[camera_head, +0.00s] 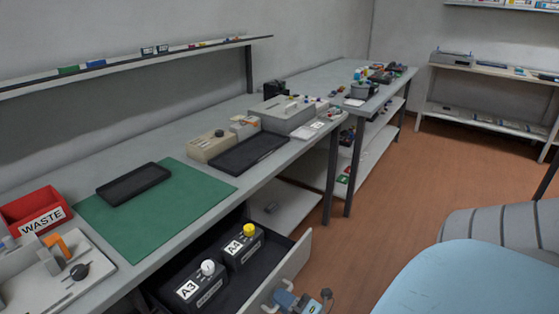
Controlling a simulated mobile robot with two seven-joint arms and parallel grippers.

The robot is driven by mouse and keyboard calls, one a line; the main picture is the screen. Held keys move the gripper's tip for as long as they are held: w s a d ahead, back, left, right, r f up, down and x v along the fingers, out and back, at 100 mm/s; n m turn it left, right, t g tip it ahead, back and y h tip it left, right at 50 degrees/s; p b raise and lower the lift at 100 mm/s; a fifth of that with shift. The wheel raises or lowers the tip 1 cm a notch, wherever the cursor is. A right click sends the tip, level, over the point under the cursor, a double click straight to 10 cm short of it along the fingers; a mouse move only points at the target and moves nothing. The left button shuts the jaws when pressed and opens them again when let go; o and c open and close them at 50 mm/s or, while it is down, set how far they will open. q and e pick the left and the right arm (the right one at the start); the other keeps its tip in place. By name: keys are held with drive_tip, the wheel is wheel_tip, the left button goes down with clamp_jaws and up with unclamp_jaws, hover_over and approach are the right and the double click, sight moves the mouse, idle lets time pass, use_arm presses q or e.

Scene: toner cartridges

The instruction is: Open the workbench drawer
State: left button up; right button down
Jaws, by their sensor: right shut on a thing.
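The workbench drawer (301,250) is pulled out from under the bench and stands open, its dark inside showing. In it stand two black toner cartridges: one labelled A3 (203,286) with a white knob, and one labelled A4 (243,249) with a yellow knob. My right gripper (277,301) is at the outer side of the drawer front, low in the picture, shut on the drawer handle; the handle itself is mostly hidden. My left gripper is not in view.
The workbench top (180,149) carries a green mat (190,205) with a black tray (134,184), a red WASTE bin (36,208), and boxes farther back. A bench leg (331,180) stands beyond the drawer.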

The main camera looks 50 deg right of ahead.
drive_tip(key=c, duration=1.5)
unclamp_jaws()
drive_tip(key=shift+o, duration=0.2)
drive_tip(key=s+d+f, duration=0.1)
drive_tip(key=s+f, duration=0.1)
drive_tip(key=s, duration=1.1)
drive_tip(key=shift+s+f+p, duration=0.25)
drive_tip(key=shift+s+p, duration=0.05)
drive_tip(key=shift+p, duration=0.05)
